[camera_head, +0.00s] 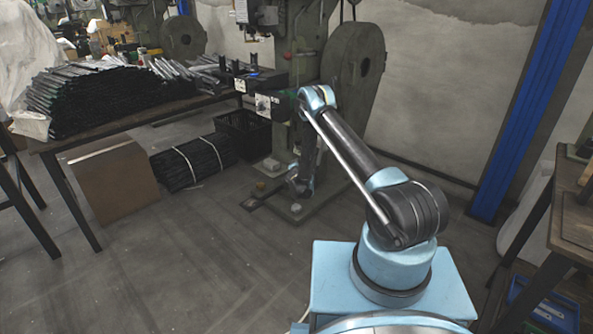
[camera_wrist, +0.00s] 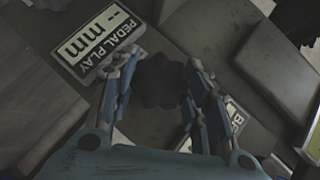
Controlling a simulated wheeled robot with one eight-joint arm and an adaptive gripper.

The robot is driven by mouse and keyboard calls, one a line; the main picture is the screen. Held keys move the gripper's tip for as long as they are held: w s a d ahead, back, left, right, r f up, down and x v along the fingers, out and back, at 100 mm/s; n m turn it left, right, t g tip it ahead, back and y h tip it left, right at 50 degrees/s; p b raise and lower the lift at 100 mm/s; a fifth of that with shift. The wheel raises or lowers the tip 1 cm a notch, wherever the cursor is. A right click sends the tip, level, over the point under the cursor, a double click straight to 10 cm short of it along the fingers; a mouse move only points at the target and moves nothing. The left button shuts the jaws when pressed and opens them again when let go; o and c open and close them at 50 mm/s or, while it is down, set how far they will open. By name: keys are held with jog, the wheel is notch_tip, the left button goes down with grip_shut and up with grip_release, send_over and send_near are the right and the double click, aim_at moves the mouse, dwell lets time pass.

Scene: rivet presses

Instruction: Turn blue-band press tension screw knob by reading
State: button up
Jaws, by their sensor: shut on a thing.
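A dark lobed knob (camera_wrist: 163,80) sits between my two fingers in the wrist view. My gripper (camera_wrist: 162,88) is shut on it, one finger on each side. In the head view my gripper (camera_head: 299,186) points down at the lower front of the green-grey press (camera_head: 305,45), close to its base; the knob cannot be made out there. A pale plate reading "PEDAL PLAY -- mm" (camera_wrist: 100,40) lies just up and left of the knob in the wrist view. It shows dashes and no number. I cannot make out a blue band on the press.
A second label (camera_wrist: 236,114), mostly hidden, is behind the right finger. A table (camera_head: 150,112) with stacked dark rods stands left of the press. A cardboard box (camera_head: 113,178) and a black crate (camera_head: 243,132) are on the floor. The floor in front is clear.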

jog(key=shift+d+f, duration=0.1)
jog(key=shift+d, duration=0.05)
dwell(0.4)
jog(key=o, duration=1.1)
jog(key=shift+c, duration=0.2)
